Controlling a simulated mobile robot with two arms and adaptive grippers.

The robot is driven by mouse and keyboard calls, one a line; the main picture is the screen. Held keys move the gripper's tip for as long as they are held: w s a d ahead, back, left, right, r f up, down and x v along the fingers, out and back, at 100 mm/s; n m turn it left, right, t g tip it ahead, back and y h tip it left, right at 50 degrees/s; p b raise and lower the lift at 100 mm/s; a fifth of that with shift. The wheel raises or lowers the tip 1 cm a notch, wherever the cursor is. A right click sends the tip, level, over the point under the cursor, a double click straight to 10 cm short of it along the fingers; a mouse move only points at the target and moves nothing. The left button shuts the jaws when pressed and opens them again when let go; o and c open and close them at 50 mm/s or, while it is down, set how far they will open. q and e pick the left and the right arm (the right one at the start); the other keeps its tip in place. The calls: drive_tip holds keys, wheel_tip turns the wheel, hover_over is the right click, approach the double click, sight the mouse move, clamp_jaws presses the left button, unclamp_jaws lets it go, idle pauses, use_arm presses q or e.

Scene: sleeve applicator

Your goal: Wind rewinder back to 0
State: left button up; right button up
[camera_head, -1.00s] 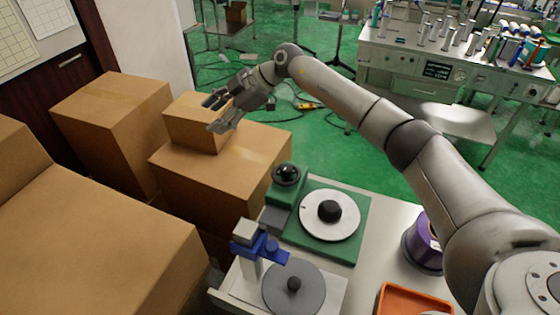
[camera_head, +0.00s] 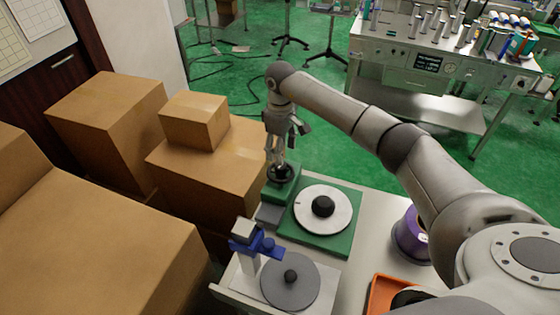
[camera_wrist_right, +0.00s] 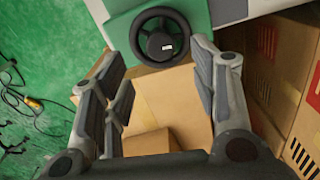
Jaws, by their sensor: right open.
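The rewinder is a green base (camera_head: 343,236) with a white disc (camera_head: 339,218) and a black centre knob (camera_head: 322,206). A black handwheel (camera_head: 281,174) sits on its green block at the back left. The handwheel also shows in the right wrist view (camera_wrist_right: 160,37), with a small white label on its hub. My right gripper (camera_head: 282,156) points down just above the handwheel, partly covering it. In the right wrist view the gripper (camera_wrist_right: 158,58) is open and empty, with the wheel beyond and between its fingertips. Contact cannot be told. My left gripper is not in view.
A blue and white post (camera_head: 250,250) with a grey disc (camera_head: 299,287) stands in front. A purple roll (camera_head: 405,236) and an orange tray (camera_head: 374,296) are at the right on the table (camera_head: 365,245). Cardboard boxes (camera_head: 215,175) crowd the left, close to the table.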

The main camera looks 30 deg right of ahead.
sight(281, 169)
wheel_tip(281, 169, down, 7)
drive_tip(key=shift+r+p, duration=0.1)
drive_tip(key=shift+p, duration=0.45)
drive_tip(key=c, duration=1)
